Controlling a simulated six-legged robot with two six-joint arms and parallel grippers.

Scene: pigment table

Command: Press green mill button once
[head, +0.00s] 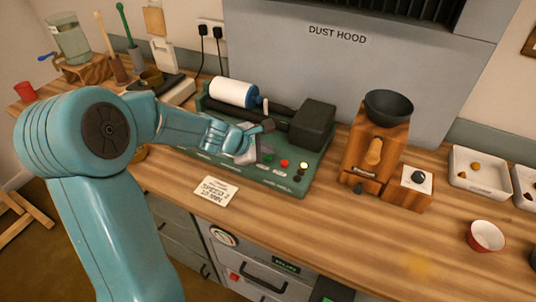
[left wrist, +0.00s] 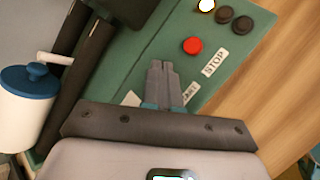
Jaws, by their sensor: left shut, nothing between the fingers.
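The mill is a green-based machine (head: 220,160) on the wooden bench, with a white jar (head: 232,92) lying on dark rollers. A small green button (head: 268,157) shows on its panel, left of a red button (head: 284,163). In the left wrist view the red button (left wrist: 193,45) has a STOP label (left wrist: 215,62). A partly covered label (left wrist: 190,93) lies beside my fingers; the green button cannot be made out there and seems hidden behind them. My left gripper (head: 266,126) is shut and empty over the panel; contact cannot be told. My right gripper is not in view.
A lit white button (head: 304,165) and dark knobs (left wrist: 224,14) sit near the red one. A dark motor box (head: 312,125) stands behind the panel. A wooden grinder (head: 374,150) with a dark bowl is to the right. A card (head: 215,191) lies in front.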

